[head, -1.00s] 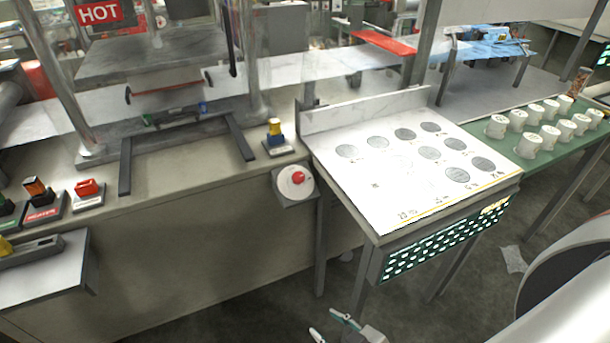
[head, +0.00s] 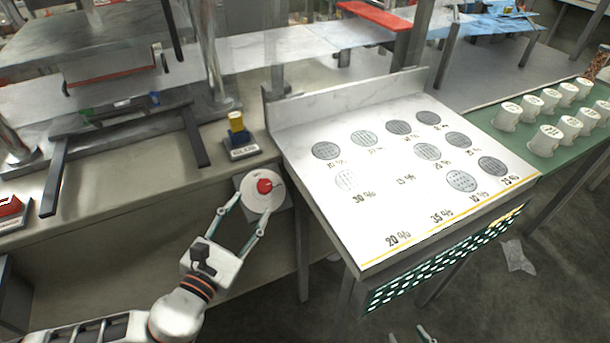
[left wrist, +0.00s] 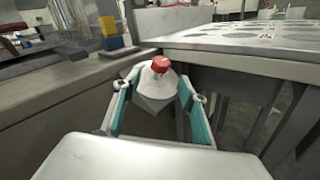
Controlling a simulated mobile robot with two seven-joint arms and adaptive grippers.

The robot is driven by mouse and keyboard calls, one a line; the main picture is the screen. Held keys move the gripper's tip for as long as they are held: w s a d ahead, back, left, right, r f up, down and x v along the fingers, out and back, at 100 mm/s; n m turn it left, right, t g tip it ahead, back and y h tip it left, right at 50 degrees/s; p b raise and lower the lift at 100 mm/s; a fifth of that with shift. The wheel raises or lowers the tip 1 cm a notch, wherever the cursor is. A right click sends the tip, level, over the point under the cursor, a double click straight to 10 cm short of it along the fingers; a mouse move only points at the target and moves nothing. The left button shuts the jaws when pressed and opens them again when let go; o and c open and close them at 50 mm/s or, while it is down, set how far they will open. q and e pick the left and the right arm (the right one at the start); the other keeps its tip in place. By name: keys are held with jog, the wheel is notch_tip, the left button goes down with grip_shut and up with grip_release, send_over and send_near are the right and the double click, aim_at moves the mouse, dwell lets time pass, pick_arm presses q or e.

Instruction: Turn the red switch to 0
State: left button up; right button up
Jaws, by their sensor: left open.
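The red switch (head: 264,186) is a round red knob on a white round base, on the front of the grey counter beside the sloped white panel. It also shows in the left wrist view (left wrist: 161,64). My left gripper (head: 242,222) is open in front of the switch, its two teal-lined fingers spread on either side of the white base. Whether the fingers touch the base, I cannot tell. In the left wrist view, my left gripper (left wrist: 159,88) frames the knob between its fingers. No 0 mark is readable. My right gripper (head: 408,335) shows only its separated fingertips at the bottom edge.
A yellow and blue block on a labelled stand (head: 240,139) is just behind the switch. The sloped white panel (head: 400,200) with grey discs is close on the right. Another red piece (head: 10,206) is at the far left. White cups (head: 545,140) stand on a green table.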

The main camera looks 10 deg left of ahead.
aim_at(261, 191)
pick_arm(q)
jog(key=shift+w+d+r+m, duration=0.15)
jog(key=shift+w+r+m, duration=0.15)
jog(key=shift+m, duration=0.2)
jog(key=shift+w+d, duration=0.15)
jog(key=shift+w, duration=0.1)
jog(key=x, duration=0.5)
jog(key=shift+w+r, duration=0.1)
jog(key=shift+w, duration=0.25)
jog(key=shift+w+d, duration=0.2)
jog(key=shift+w, duration=0.4)
pick_arm(e)
jog(key=shift+s+d+f, duration=0.1)
jog(key=shift+s+f, duration=0.25)
jog(key=shift+s, duration=0.05)
